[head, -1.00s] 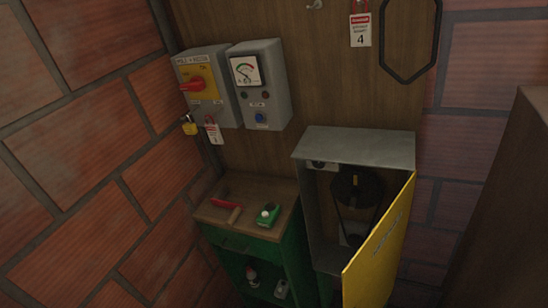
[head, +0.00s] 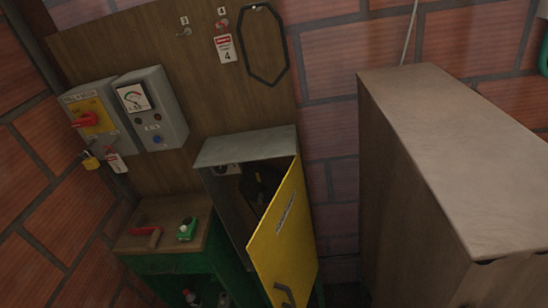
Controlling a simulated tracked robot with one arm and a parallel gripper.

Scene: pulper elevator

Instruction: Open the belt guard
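The belt guard is a grey metal box (head: 245,147) with a yellow door (head: 284,232), low on the wooden panel in the head view. The door is hinged on the right and stands partly open, swung out toward me. A dark handle (head: 284,294) shows near its lower edge. Inside the box a dark pulley (head: 262,184) shows in part; the door hides the rest. My gripper is not in view.
A large wooden cabinet (head: 455,150) fills the right side. A green workbench (head: 165,262) with a red-handled tool (head: 146,235) and a small green device (head: 187,229) stands left of the guard. A switch box (head: 92,118) and a meter box (head: 151,108) hang above.

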